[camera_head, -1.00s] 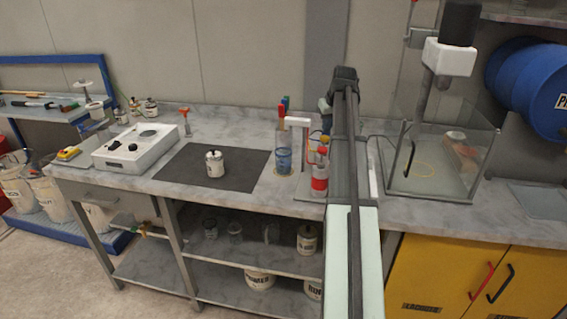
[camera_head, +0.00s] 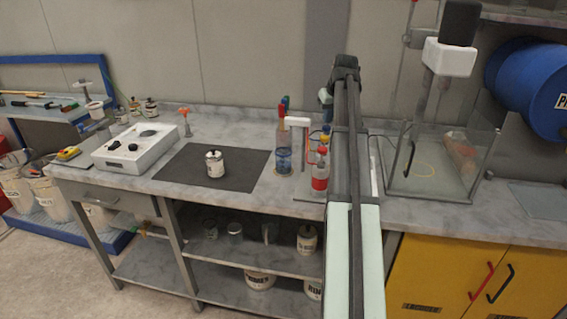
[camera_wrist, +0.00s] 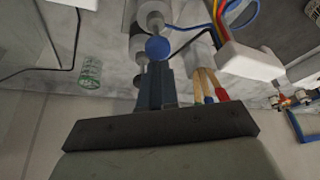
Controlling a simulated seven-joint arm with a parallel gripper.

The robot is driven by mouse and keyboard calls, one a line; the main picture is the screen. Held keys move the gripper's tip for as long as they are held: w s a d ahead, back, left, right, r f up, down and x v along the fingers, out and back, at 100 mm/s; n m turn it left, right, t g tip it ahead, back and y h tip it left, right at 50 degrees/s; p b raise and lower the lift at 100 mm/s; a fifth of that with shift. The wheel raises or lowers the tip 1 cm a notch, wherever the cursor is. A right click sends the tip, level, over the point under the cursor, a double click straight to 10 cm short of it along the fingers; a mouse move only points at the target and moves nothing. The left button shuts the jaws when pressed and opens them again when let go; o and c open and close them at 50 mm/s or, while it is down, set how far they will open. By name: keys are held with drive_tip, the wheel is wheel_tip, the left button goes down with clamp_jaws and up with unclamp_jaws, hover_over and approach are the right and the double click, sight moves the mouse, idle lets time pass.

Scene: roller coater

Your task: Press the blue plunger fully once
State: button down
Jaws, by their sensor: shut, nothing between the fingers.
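The blue plunger (camera_wrist: 158,48) shows as a round blue cap in the wrist view, on top of a grey cylindrical body. My gripper (camera_wrist: 155,68) is shut and empty, with its dark fingers together. The fingertips are right at the near edge of the blue cap; I cannot tell whether they touch it. In the head view a small blue cap (camera_head: 326,129) shows beside my arm, above a red-topped bottle with a red band (camera_head: 320,175). My arm hides most of that spot, and the fingers cannot be made out there.
A white arm-like fixture (camera_wrist: 245,62) with coloured wires and red- and blue-tipped brushes (camera_wrist: 213,90) stand close right of my fingers. In the head view, a clear jar of blue liquid (camera_head: 284,160) is left of the bottle. A glass enclosure (camera_head: 440,170) stands right of my arm.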

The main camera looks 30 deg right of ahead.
drive_tip(key=shift+r, duration=0.1)
idle(0.4)
wheel_tip(320, 180, up, 6)
drive_tip(key=shift+f, duration=0.1)
idle(0.6)
idle(0.3)
